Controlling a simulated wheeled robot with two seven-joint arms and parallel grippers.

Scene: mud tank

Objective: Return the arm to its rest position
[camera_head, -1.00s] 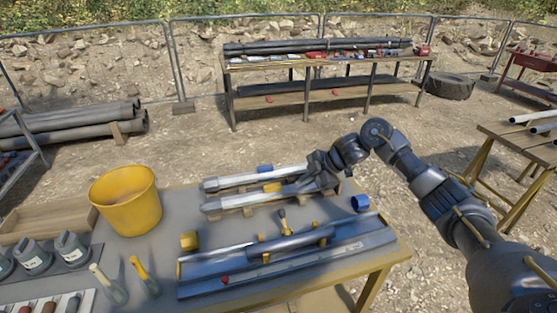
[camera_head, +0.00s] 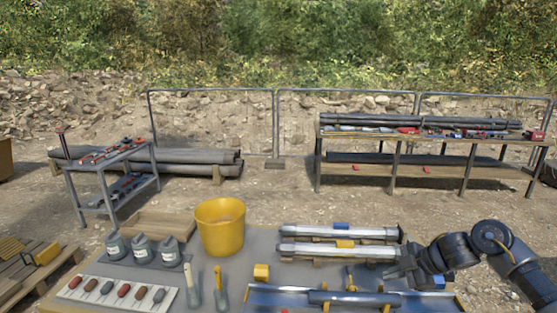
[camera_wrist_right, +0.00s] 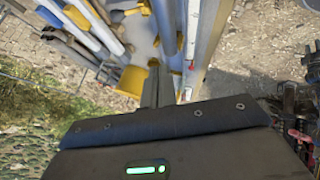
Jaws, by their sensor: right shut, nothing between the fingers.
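My right arm (camera_head: 450,252) comes in from the right in the head view. Its gripper (camera_head: 398,274) is above the right part of the work table, just right of the silver tubes, with fingers shut and empty. My left gripper is not in view.
Two silver tubes (camera_head: 330,249) lie on the table beside a yellow bucket (camera_head: 221,226). A blue tray (camera_head: 270,297) holds a dark tube (camera_head: 345,299) in front. Grey bottles (camera_head: 142,248) stand left. A tool bench (camera_head: 430,140) stands behind, with open ground between.

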